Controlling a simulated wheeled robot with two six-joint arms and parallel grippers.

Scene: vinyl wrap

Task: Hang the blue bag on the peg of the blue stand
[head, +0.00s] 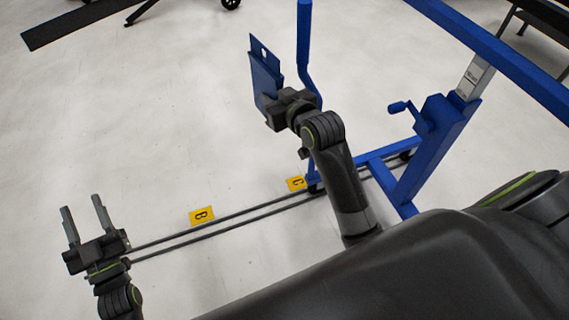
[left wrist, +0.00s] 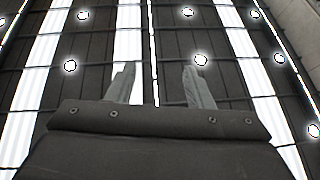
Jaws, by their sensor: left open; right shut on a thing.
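The blue bag (head: 264,75) is a flat blue piece with a small hole near its top, held off the floor left of the blue stand. My right gripper (head: 272,99) is shut on its lower part. The blue stand (head: 425,150) is a metal frame with a crank handle at the right. A bent blue bar (head: 304,45) rises just right of the bag; I cannot tell whether it is the peg. The bag looks apart from the bar. My left gripper (head: 82,205) is open and empty at the lower left; its spread fingers also show in the left wrist view (left wrist: 160,85).
Yellow markers B (head: 202,216) and C (head: 296,183) lie beside two dark floor rails (head: 225,225). A blue beam (head: 490,50) crosses the upper right. A black strip (head: 75,24) lies at top left. The floor between is clear. The left wrist view shows ceiling lights.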

